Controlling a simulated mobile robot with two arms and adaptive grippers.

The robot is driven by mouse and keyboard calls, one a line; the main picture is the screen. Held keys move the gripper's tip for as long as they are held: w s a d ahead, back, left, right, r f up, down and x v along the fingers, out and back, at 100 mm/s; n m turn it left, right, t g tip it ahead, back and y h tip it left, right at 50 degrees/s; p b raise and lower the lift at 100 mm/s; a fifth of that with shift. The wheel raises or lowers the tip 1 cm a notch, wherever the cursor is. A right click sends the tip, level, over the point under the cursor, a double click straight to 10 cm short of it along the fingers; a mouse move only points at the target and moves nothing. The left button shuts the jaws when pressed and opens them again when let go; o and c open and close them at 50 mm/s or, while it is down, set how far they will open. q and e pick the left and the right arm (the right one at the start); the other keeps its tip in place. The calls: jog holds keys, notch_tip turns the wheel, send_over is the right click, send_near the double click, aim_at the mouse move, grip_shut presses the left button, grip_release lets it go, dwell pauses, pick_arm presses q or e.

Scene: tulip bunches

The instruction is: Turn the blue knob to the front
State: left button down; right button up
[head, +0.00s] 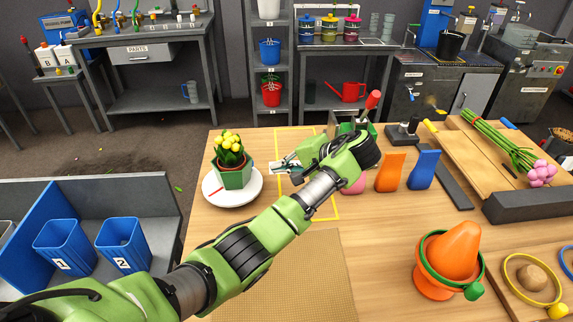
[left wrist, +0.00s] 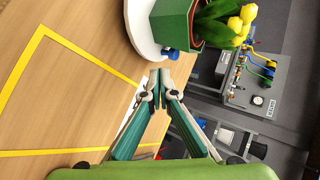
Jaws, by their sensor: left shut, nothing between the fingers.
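A white round plate (head: 253,193) carries a green faceted pot (head: 238,177) with a yellow-flowered plant (head: 228,145). The plate (left wrist: 140,30) and pot (left wrist: 174,20) also fill the top of the left wrist view. A small blue knob (left wrist: 170,52) shows there at the plate's edge, beside the pot. I cannot make it out in the head view. My left gripper (head: 272,168) is shut and empty, just right of the plate. In the left wrist view its fingertips (left wrist: 160,73) are together, close to the knob; I cannot tell whether they touch it. My right gripper is not in view.
A yellow outline (head: 322,218) marks the tabletop under my left arm. An orange block (head: 390,172) and a blue block (head: 424,170) stand right of my left wrist. A red mark (head: 216,190) lies on the plate's left side. The table left of the plate is narrow.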

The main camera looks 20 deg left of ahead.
pick_arm(q)
send_over(260, 176)
jog(key=d, duration=0.2)
jog(key=shift+s+a+f+p, duration=0.1)
jog(key=shift+s+f+p, duration=0.1)
jog(key=shift+f, duration=0.4)
jog(key=shift+s+a+f+p, duration=0.1)
jog(key=shift+f+p, duration=0.1)
jog(key=shift+f, duration=0.4)
jog(key=shift+w+a+f, duration=0.15)
jog(key=shift+w+a, duration=0.05)
jog(key=shift+a, duration=0.45)
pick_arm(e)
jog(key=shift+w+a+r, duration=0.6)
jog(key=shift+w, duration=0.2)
pick_arm(q)
jog(key=shift+w+a, duration=0.1)
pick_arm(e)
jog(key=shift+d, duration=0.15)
